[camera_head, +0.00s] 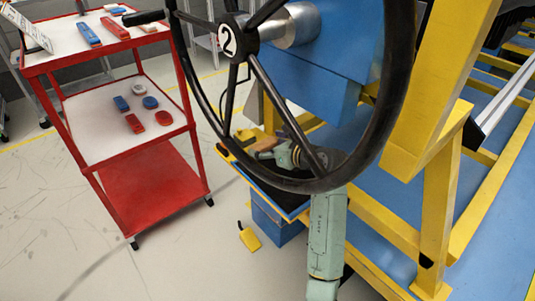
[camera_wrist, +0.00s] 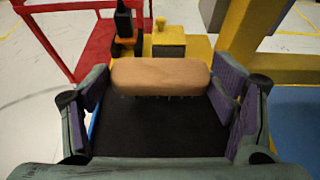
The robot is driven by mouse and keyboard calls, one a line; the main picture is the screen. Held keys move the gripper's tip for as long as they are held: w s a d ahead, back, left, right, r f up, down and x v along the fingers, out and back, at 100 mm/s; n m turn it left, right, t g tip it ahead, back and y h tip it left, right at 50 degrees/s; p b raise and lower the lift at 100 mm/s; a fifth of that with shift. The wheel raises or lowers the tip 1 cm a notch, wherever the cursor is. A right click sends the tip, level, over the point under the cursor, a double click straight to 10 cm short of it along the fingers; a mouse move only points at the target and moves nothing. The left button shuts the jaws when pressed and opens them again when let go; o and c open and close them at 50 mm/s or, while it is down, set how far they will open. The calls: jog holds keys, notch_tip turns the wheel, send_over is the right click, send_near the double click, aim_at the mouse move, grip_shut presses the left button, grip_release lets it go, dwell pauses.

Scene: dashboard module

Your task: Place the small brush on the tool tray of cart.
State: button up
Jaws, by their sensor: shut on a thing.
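The small brush (camera_wrist: 160,77) has a tan wooden back with bristles below. It lies crosswise between the purple-padded fingers of my gripper (camera_wrist: 162,88), which is shut on its two ends. In the head view my gripper (camera_head: 276,151) and the brush (camera_head: 264,145) are seen behind the steering wheel's lower rim. The brush is over a dark tray surface (camera_wrist: 150,130); I cannot tell whether it touches it. The red cart (camera_head: 100,155) stands to the left, with a white top tray (camera_head: 65,52) and lower shelves.
A black steering wheel (camera_head: 377,125) stands close in front of my arm. A yellow frame (camera_head: 437,200) is to the right. Blue and red pieces lie on the cart's upper two levels. A black-and-orange tool (camera_wrist: 124,30) is beyond the brush. Open floor lies left of the tray.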

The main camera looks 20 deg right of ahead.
aim_at(268, 165)
jog(key=shift+s+a+f, duration=0.1)
jog(key=shift+a+f, duration=0.05)
jog(key=shift+f, duration=1.65)
jog(key=shift+f, duration=0.1)
jog(key=o, duration=1.2)
jog(key=shift+f, duration=0.1)
jog(key=shift+c, duration=0.2)
